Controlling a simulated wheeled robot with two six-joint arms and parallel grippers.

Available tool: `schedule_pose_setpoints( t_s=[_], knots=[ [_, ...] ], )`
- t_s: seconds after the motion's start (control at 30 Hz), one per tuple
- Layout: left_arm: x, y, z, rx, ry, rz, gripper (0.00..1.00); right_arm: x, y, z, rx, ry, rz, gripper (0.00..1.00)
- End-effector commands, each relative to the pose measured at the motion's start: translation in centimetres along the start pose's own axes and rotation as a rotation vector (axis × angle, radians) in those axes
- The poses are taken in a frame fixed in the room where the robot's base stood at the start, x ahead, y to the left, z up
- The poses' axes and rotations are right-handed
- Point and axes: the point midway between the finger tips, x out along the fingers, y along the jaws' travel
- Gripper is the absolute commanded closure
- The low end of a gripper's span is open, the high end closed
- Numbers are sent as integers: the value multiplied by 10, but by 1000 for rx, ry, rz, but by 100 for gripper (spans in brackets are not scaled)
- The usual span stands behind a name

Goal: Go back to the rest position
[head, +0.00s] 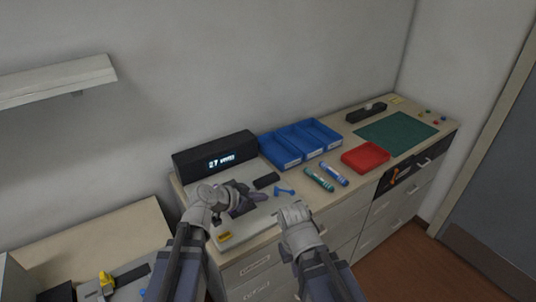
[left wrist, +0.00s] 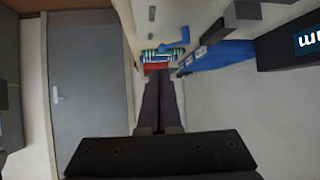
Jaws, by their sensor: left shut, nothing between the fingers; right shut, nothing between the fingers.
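My left gripper (head: 262,197) is over the left part of the worktop (head: 337,205), in front of a black box with a lit display. In the left wrist view its two dark fingers (left wrist: 160,100) lie together, shut with nothing between them. My right gripper (head: 292,212) is lower and to the right, at the worktop's front edge. Its fingers are largely hidden behind its pale wrist, and nothing shows held in it. A green cartridge (head: 319,179) and a blue cartridge (head: 334,174) lie side by side on the worktop, apart from both grippers.
The display box (head: 215,154) stands at the back left, beside blue bins (head: 282,151). A small blue part (head: 285,191) and a black block (head: 266,180) lie near my grippers. A red tray (head: 365,157) and green mat (head: 397,132) are further right. A shelf (head: 55,84) hangs upper left.

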Motion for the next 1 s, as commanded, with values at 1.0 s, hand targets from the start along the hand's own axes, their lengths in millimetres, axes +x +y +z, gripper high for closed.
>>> schedule_pose_setpoints(
  t_s=[1.0],
  knots=[
    [-58, 124, 156, -378, -1058, -304, 100, 0, 0, 0, 0, 0, 0, 100]
  ],
)
